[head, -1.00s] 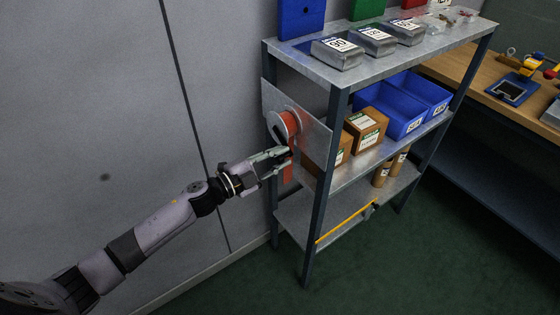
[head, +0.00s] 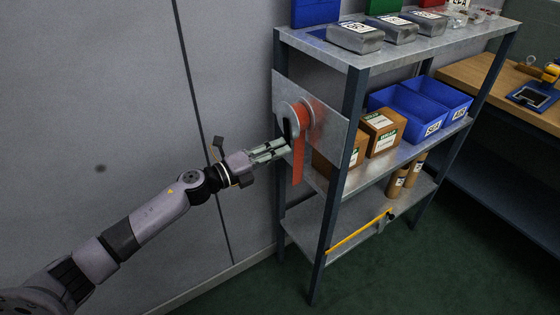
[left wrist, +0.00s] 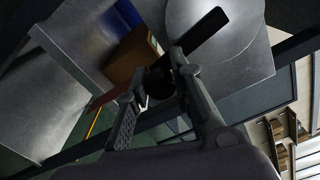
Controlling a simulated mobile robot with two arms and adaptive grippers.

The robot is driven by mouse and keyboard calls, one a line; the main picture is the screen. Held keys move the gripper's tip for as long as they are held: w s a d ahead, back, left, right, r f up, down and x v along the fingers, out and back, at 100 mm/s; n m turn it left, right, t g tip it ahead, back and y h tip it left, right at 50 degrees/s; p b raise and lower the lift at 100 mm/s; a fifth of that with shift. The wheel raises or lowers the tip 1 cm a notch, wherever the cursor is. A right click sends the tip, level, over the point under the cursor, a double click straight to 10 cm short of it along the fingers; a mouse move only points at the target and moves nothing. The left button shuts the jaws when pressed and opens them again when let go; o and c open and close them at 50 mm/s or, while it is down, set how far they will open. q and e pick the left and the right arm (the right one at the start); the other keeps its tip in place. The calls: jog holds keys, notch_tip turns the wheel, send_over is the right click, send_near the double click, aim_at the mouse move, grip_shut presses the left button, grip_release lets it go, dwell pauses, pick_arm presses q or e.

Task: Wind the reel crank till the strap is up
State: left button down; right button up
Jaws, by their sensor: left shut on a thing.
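The reel (head: 303,108) is a grey disc with an orange winding, on a metal plate (head: 335,128) at the end of the shelf rack. The orange strap (head: 298,168) hangs below it. The reel's flange also shows in the left wrist view (left wrist: 213,20). The dark crank (left wrist: 203,38) crosses the flange there, with its black knob (left wrist: 160,82) between my fingers. My left gripper (head: 287,147) is shut on the knob, at the lower left of the reel; it fills the lower left wrist view (left wrist: 156,88). My right gripper is not in view.
The rack's front post (head: 341,175) stands just right of the reel. Its shelves hold blue bins (head: 403,112), cardboard boxes (head: 381,131) and grey blocks (head: 355,37). The wall (head: 110,90) is behind my arm. Floor in front of the rack is clear.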

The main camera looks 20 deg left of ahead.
pick_arm(q)
jog(key=shift+w+a+f+m+b, duration=0.2)
jog(key=shift+w+a+m+b, duration=0.25)
jog(key=shift+m+b, duration=0.35)
jog(key=c, duration=1.4)
grip_release()
jog(key=shift+a+r, duration=0.1)
jog(key=shift+o, duration=0.2)
jog(key=v, duration=1.2)
